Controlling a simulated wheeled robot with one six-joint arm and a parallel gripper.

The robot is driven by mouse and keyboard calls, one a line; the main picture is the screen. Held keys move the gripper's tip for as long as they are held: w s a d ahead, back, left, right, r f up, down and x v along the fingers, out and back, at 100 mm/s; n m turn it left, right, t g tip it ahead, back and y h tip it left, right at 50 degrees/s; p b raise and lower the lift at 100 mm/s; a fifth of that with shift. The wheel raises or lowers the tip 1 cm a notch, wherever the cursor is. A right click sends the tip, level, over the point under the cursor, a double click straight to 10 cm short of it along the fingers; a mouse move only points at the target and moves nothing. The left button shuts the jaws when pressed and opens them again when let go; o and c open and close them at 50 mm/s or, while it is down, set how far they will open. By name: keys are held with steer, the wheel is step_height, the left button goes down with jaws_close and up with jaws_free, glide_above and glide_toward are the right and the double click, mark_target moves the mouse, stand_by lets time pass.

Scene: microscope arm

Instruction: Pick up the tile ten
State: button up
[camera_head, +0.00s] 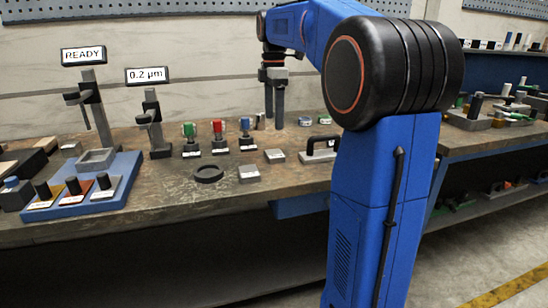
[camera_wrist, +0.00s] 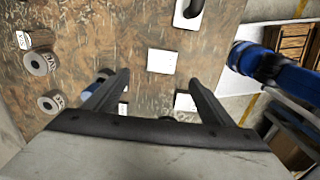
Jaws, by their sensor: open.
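Two small pale square tiles lie on the brown workbench in the head view: one by the coloured holders (camera_head: 274,155) and one nearer the front edge (camera_head: 249,173). Their markings are too small to read, so I cannot tell which is tile ten. In the wrist view, one pale square tile (camera_wrist: 162,61) lies beyond the fingertips, between their lines. Another pale square (camera_wrist: 184,102) is partly hidden by the right finger. My gripper (camera_head: 274,122) is open and empty, pointing down above the bench behind the tiles; its spread fingers show in the wrist view (camera_wrist: 158,80).
Green (camera_head: 190,138), red (camera_head: 218,136) and blue (camera_head: 245,133) holders stand left of my gripper. A black ring (camera_head: 209,173) lies in front, and a handled block (camera_head: 320,149) stands to the right. Grey labelled cylinders (camera_wrist: 40,62) lie left in the wrist view. A blue tray (camera_head: 75,204) is far left.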

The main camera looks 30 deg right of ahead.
glide_above(274, 153)
step_height(274, 153, down, 6)
steer(key=shift+w+f, duration=0.1)
steer(key=shift+f, duration=0.05)
steer(key=shift+s+f, duration=0.2)
steer(key=shift+f, duration=2.6)
steer(key=c, duration=1.7)
steer(key=shift+r, duration=5.05)
